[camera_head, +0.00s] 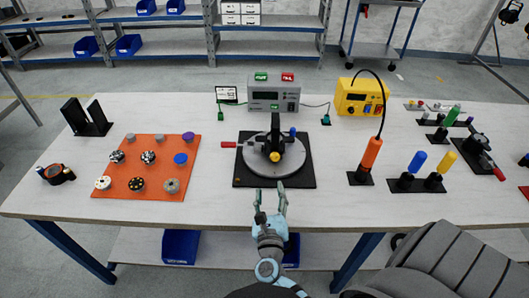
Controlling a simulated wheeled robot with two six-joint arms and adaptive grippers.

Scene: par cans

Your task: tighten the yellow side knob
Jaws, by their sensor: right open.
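A yellow side knob (275,157) sits on the front of a black upright clamp (274,140). The clamp stands on a round grey plate (255,160) on a black square base (242,178). A blue knob (292,131) shows at the clamp's right side. My right gripper (270,196) is open and empty at the table's front edge, just in front of the base and apart from the yellow knob. My left gripper is not in view.
An orange mat (125,190) with several knobs lies left. A grey box with a display (272,98) and a yellow meter (356,98) stand behind.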

